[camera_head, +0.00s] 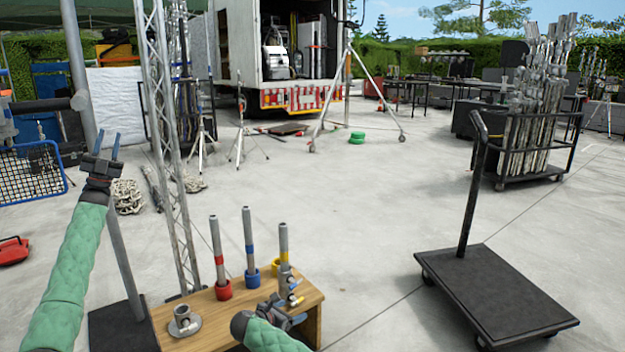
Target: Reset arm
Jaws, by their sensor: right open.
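My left gripper (107,143) is raised at the left, its two blue fingers pointing up and apart with nothing between them. My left arm wears a green padded sleeve. My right gripper (293,294) is low over the right end of a wooden bench (205,312); it is open, close to the grey tube with the yellow band (284,240). Whether it touches that tube I cannot tell. Tubes with a red band (217,250) and a blue band (248,232) stand upright in cups of matching colour.
A metal flange (184,322) sits on the bench's left end. A black flat cart (505,295) stands at right, with a loaded pipe cart (535,130) behind. A lattice truss (165,130) rises behind the bench. The concrete between bench and flat cart is clear.

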